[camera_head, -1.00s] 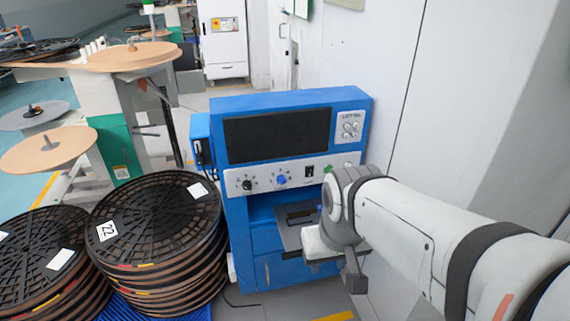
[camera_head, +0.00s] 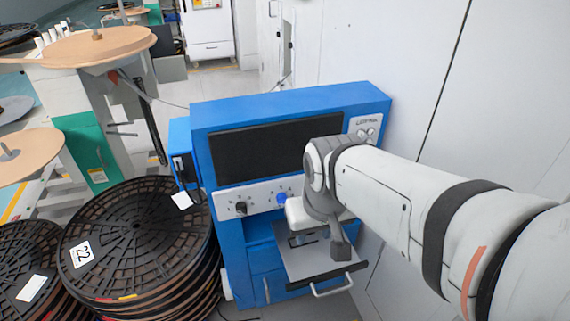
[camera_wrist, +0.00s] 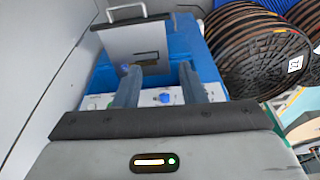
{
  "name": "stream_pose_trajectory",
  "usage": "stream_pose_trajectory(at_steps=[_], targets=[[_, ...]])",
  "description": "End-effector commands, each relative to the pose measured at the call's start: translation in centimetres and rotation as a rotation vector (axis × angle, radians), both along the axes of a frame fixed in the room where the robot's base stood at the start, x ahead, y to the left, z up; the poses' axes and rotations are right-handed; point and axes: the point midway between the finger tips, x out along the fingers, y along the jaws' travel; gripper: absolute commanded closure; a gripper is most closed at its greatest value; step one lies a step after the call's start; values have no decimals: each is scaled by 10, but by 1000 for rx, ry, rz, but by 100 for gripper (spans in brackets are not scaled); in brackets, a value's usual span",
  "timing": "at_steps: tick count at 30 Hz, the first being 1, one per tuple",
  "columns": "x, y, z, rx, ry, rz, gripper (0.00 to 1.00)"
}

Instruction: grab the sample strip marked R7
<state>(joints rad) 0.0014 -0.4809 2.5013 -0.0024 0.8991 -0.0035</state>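A light grey pull-out tray (camera_head: 325,264) with a bar handle (camera_head: 333,287) sticks out of the front of the blue machine (camera_head: 258,262). In the wrist view the tray (camera_wrist: 128,42) lies beyond my fingertips. A small dark patch (camera_wrist: 147,62) shows on it between the fingers; I cannot tell whether this is a strip. No R7 mark is readable in either view. My gripper (camera_wrist: 160,72) is open, its two fingers apart with nothing held between them. In the head view it is over the tray, and my wrist hides part of the tray.
The blue machine has a dark screen (camera_head: 260,150) and a knob panel (camera_head: 228,203). Stacks of black reels (camera_head: 140,235) stand close on its left, one labelled 22. A white wall (camera_head: 400,85) runs along the right. Floor is free at the back.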

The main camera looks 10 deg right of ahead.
Motion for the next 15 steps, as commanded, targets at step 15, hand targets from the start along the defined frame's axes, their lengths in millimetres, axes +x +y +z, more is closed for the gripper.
stream_pose_trajectory(at_steps=[15], targets=[[131,-70,-145,45,-74,36,51]])
